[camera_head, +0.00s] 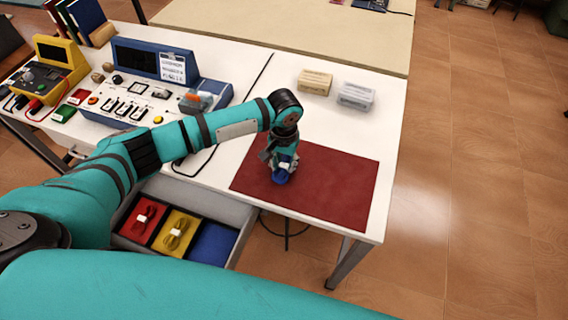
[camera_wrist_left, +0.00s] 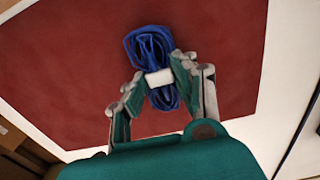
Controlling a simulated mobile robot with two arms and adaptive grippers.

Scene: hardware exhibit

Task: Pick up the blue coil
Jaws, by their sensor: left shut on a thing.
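The blue coil (camera_wrist_left: 151,50) is a bundle of blue cable with a white band (camera_wrist_left: 159,78) around its middle. In the head view the blue coil (camera_head: 281,175) shows just below my left gripper (camera_head: 284,163), over the red mat (camera_head: 335,185). In the left wrist view my left gripper (camera_wrist_left: 159,84) has its fingers on both sides of the white band, shut on the coil. Whether the coil touches the mat or is slightly above it, I cannot tell. My right gripper is not in view.
An open drawer (camera_head: 180,258) below the table holds red and yellow compartments with coils and an empty blue compartment (camera_head: 213,243). A beige box (camera_head: 314,81) and a clear box (camera_head: 356,95) stand behind the mat. A blue console (camera_head: 155,75) stands left.

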